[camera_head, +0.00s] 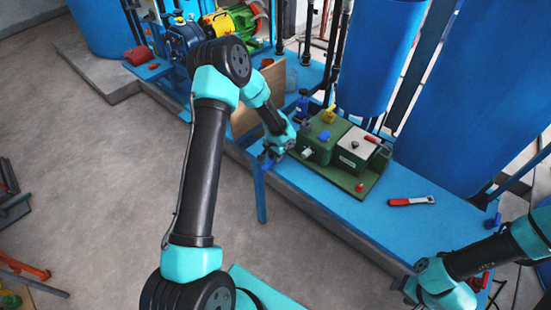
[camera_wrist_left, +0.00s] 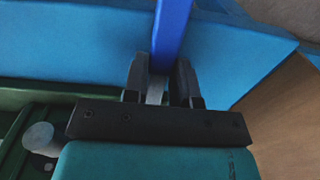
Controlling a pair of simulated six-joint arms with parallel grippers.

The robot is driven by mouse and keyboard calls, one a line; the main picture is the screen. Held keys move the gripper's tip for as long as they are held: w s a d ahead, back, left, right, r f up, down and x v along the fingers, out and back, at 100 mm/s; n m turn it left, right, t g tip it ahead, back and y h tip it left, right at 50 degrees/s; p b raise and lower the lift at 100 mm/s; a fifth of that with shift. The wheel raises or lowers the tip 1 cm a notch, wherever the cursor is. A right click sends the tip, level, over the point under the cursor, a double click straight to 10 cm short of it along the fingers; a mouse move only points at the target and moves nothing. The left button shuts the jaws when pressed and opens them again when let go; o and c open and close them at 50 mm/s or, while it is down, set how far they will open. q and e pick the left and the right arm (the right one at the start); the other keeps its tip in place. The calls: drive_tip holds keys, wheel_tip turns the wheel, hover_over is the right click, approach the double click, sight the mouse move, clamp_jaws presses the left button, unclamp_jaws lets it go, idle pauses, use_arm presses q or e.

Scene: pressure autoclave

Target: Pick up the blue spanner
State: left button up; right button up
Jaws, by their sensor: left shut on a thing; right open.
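The blue spanner (camera_wrist_left: 172,30) shows in the left wrist view as a blue bar between the fingers of my left gripper (camera_wrist_left: 160,85), which is shut on it. In the head view my left gripper (camera_head: 268,156) is by the front edge of the blue bench, just left of the green box. The spanner is small and mostly hidden there. My right gripper (camera_head: 412,294) is at the lower right, off the bench's front edge and far from the spanner. Its fingers are small and hard to make out.
The blue bench (camera_head: 335,208) carries a green box unit (camera_head: 352,148) and a red-handled tool (camera_head: 411,201). Blue tanks (camera_head: 478,95) stand behind. A wooden board (camera_head: 258,98) stands left of the box. Bare floor (camera_head: 95,160) lies at left.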

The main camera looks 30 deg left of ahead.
use_arm(q)
clamp_jaws()
drive_tip(key=shift+r, duration=0.2)
wheel_tip(320, 180, up, 18)
drive_tip(key=shift+f, duration=0.15)
drive_tip(key=shift+f, duration=0.1)
idle(0.5)
